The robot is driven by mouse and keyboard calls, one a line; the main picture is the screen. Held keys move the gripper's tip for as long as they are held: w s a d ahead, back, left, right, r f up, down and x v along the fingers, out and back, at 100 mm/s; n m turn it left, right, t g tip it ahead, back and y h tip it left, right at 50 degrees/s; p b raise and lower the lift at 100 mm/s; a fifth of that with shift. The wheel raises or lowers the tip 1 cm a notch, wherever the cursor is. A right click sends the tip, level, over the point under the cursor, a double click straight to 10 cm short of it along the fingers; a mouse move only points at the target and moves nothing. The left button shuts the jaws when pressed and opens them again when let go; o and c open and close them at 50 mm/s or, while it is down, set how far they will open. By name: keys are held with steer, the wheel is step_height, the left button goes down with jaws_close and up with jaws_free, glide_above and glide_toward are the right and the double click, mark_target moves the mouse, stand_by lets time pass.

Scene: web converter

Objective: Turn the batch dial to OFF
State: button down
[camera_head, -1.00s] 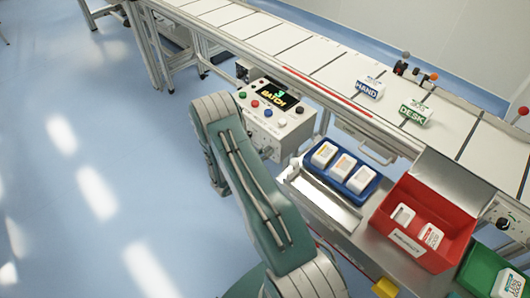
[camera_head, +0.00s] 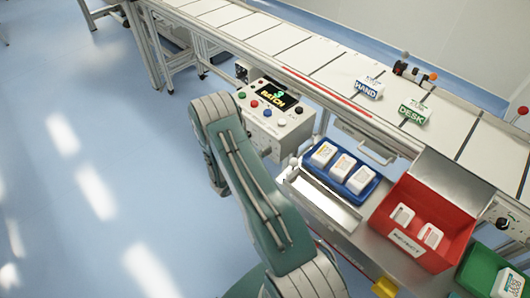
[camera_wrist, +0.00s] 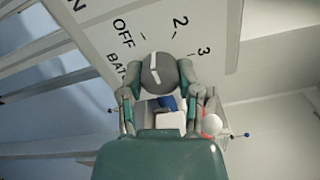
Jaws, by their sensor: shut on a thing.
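The batch dial (camera_wrist: 164,66), a round dark grey knob with a white pointer line, sits on a pale panel in the wrist view. OFF is printed at its upper left, 2 above it and 3 at its upper right. Its white line points up the picture, between the OFF and 2 labels. My gripper (camera_wrist: 159,78) is shut on the dial, with one finger on its left side and one on its right. The head view shows the control box (camera_head: 287,127) with a lit display reading 3 BATCH. My gripper and the dial are hidden there.
A conveyor (camera_head: 300,62) runs behind the box, carrying HAND (camera_head: 369,89) and DESK (camera_head: 413,112) cartons. A blue tray (camera_head: 368,188), a red bin (camera_head: 455,232) and a green bin (camera_head: 482,268) stand at right. The floor (camera_head: 70,200) at left is clear.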

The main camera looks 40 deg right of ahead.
steer(key=shift+w+a+n, duration=0.1)
steer(key=shift+w+n, duration=0.1)
steer(key=shift+n, duration=0.7)
steer(key=shift+f, duration=0.1)
steer(key=shift+c, duration=1.5)
jaws_free()
steer(key=s+a, duration=0.1)
steer(key=a, duration=1.1)
